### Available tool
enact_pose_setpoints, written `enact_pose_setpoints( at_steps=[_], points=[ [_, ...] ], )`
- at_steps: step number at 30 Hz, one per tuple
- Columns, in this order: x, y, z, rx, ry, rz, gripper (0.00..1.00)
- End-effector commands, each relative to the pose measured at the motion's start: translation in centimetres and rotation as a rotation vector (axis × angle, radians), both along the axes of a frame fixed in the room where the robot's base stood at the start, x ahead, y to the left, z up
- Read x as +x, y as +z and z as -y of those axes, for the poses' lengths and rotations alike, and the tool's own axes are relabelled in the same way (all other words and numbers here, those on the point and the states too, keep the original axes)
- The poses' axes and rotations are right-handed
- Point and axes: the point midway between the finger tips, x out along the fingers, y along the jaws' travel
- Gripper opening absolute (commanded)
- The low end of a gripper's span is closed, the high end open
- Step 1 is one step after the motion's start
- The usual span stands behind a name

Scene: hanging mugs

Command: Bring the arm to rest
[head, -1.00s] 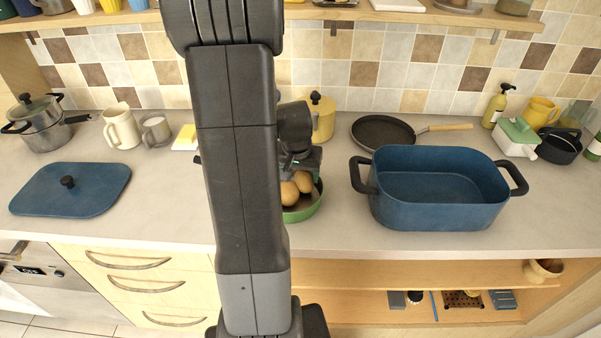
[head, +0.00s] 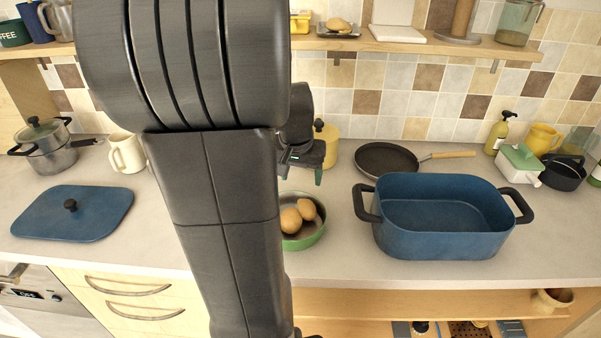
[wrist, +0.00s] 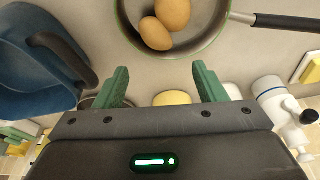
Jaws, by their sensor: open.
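My gripper (head: 302,172) is above the counter, behind and above a green pan (head: 304,240) that holds brown, egg-shaped items (head: 291,220). In the wrist view my gripper (wrist: 158,85) has its two green fingers spread wide with nothing between them. The pan (wrist: 205,45) and its contents (wrist: 156,33) lie beyond the fingertips, apart from them. My own dark arm covers much of the left middle of the head view and hides part of the counter.
A large blue roasting pot (head: 440,235) stands open at right, its blue lid (head: 72,212) lying at left. A frying pan (head: 386,160) and yellow pot (head: 331,150) stand at the back. A wooden shelf (head: 400,44) runs above the counter.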

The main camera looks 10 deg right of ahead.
Motion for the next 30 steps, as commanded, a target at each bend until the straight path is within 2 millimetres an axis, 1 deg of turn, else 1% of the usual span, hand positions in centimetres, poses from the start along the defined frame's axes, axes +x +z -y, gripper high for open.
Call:
enact_pose_setpoints(
  at_steps=[3,12,17,20,30],
  points=[
    [-0.1,0.5,-0.1,0.000,0.000,-0.001,0.64],
    [-0.1,0.5,-0.1,0.000,0.000,-0.001,0.64],
    [0.0,-0.2,0.0,0.001,0.000,-0.003,0.64],
    [0.3,-1.4,0.2,0.001,-0.001,-0.005,0.64],
    [1.6,-6.9,0.9,0.001,0.000,-0.006,0.64]
  ],
)
